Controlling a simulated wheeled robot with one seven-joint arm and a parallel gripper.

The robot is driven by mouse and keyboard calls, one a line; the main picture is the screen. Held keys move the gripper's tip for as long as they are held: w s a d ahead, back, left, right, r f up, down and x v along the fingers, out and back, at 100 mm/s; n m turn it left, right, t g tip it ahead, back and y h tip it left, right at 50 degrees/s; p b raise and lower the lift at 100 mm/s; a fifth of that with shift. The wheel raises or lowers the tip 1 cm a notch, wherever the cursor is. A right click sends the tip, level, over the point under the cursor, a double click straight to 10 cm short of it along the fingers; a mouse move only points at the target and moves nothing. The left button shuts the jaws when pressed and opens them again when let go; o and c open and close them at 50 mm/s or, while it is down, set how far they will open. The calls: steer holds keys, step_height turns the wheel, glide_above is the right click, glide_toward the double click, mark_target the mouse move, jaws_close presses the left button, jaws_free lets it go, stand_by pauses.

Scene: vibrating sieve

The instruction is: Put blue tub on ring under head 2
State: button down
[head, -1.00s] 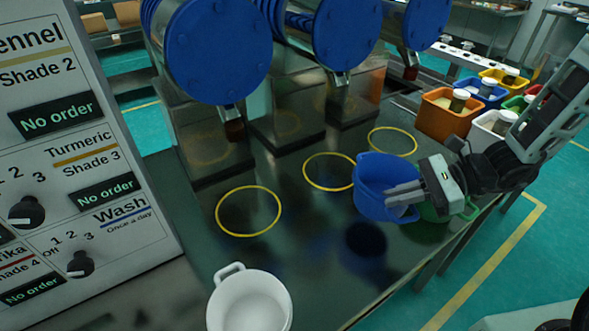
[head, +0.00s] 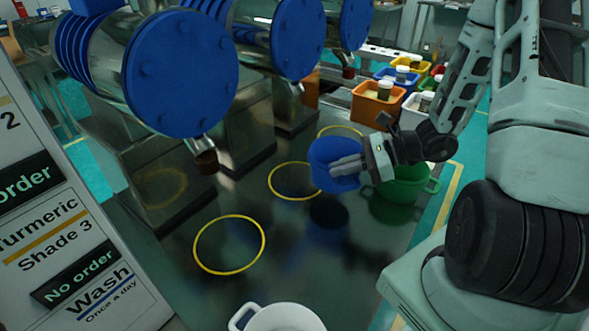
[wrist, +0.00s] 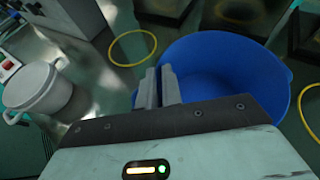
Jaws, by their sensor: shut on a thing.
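The blue tub (head: 323,155) is upright in the air above the dark tabletop, its shadow below it. My gripper (head: 338,166) is shut on its near wall; in the wrist view the two fingers (wrist: 158,88) pinch the rim of the tub (wrist: 225,62). Three yellow rings lie on the table, in a row before three blue-capped heads. The middle ring (head: 271,184), before the middle head (head: 291,40), is just left of the tub, which covers its right edge in the head view. The near ring (head: 229,273) and far ring (head: 341,126) are empty.
A green tub (head: 410,190) stands right of the blue one, near the table edge. A white pot (head: 285,318) stands at the front. Coloured bins, including an orange one (head: 375,108), stand at the back right.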

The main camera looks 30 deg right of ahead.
steer(key=w+a+p, duration=0.2)
steer(key=w+a, duration=0.3)
steer(key=w, duration=0.6)
steer(key=shift+d+f+p, duration=0.2)
steer(key=shift+f+p, duration=0.3)
steer(key=shift+f, duration=2.7)
steer(key=shift+w+f, duration=0.25)
steer(key=shift+f, duration=0.05)
steer(key=shift+f, duration=0.1)
steer(key=c, duration=1.6)
jaws_free()
steer(key=shift+o, duration=0.2)
